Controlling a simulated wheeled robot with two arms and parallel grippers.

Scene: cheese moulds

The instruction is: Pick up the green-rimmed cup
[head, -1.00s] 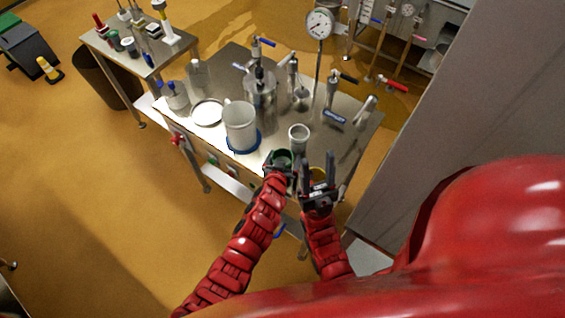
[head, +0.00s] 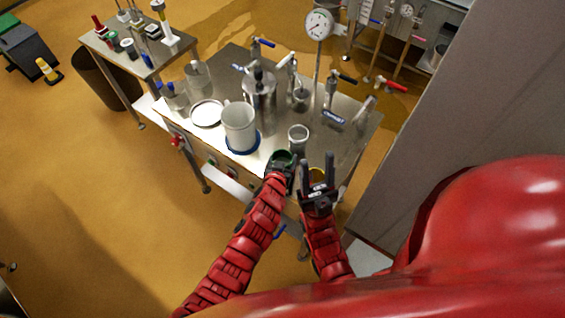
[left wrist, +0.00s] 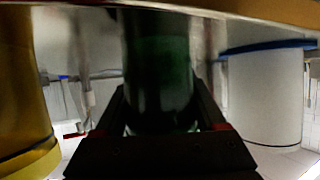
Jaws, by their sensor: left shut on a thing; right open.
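The green-rimmed cup (head: 284,156) stands out as a dark green ring at the near edge of the steel table. In the left wrist view the dark green cup (left wrist: 160,75) fills the space between my fingers. My left gripper (head: 281,168) is shut on the cup, and it also shows in the left wrist view (left wrist: 160,130). I cannot tell whether the cup is clear of the table. My right gripper (head: 318,165) is open and empty, just right of the left one, fingers pointing up the picture.
A plain metal cup (head: 298,136) stands close beyond the grippers. A white jug with a blue ring (head: 239,125) stands to the left. A yellow thing (left wrist: 25,100) shows at the left wrist view's left. The steel table (head: 345,150) also holds valves and canisters.

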